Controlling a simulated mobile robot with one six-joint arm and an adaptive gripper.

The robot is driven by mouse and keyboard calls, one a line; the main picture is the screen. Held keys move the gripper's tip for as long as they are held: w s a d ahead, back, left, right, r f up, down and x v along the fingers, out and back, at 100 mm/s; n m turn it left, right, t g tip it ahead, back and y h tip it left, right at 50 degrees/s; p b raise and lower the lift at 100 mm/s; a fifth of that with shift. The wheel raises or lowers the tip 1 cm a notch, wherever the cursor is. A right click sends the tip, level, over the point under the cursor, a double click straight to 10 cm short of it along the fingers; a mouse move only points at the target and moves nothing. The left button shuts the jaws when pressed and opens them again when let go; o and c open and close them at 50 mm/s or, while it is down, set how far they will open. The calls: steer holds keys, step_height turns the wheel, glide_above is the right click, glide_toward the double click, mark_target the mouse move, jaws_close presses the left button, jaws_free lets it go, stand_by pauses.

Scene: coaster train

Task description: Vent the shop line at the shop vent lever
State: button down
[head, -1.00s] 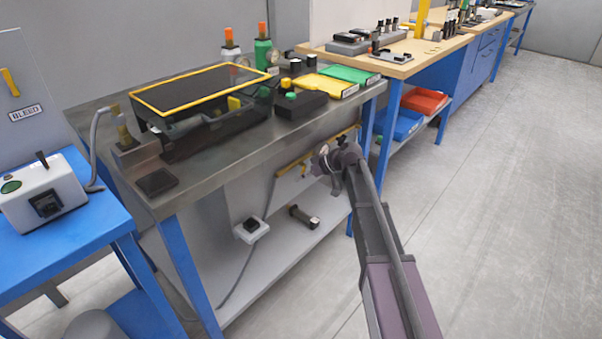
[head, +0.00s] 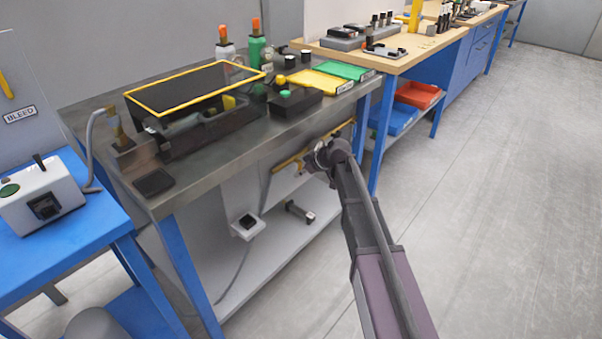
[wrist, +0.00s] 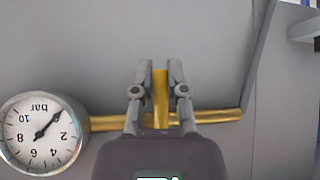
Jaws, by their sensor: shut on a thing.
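The shop vent lever, a short yellow handle (wrist: 161,92), stands upright in the wrist picture across a brass pipe (wrist: 108,123). My gripper (wrist: 160,75) is shut on it, with one finger on each side. A round pressure gauge (wrist: 38,134) sits at the pipe's left end; its dial shows upside down and its needle points near the low end. In the head view my gripper (head: 318,160) is at the yellow pipe (head: 290,161) under the steel bench's front edge; the lever is not clear there.
The steel bench (head: 215,150) holds a yellow-framed black case (head: 195,88) and bottles. A lower shelf (head: 270,255) carries a white switch box (head: 247,226) and a dark cylinder (head: 299,212). A blue table (head: 75,235) stands left. The floor at right (head: 500,200) is clear.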

steer(key=shift+a, duration=0.1)
steer(key=c, duration=0.7)
jaws_free()
steer(key=shift+o, duration=0.2)
steer(key=shift+s, duration=0.1)
steer(key=s+d+f+m+g+h, duration=0.2)
steer(key=s+d+f+m+h, duration=0.3)
steer(key=s+d, duration=0.8)
steer(key=s+d+m+g+h, duration=0.25)
steer(key=s+d+m, duration=0.55)
steer(key=s, duration=0.8)
step_height(320, 180, up, 31)
steer(key=p, duration=3.1)
steer(key=shift+w+f, duration=0.2)
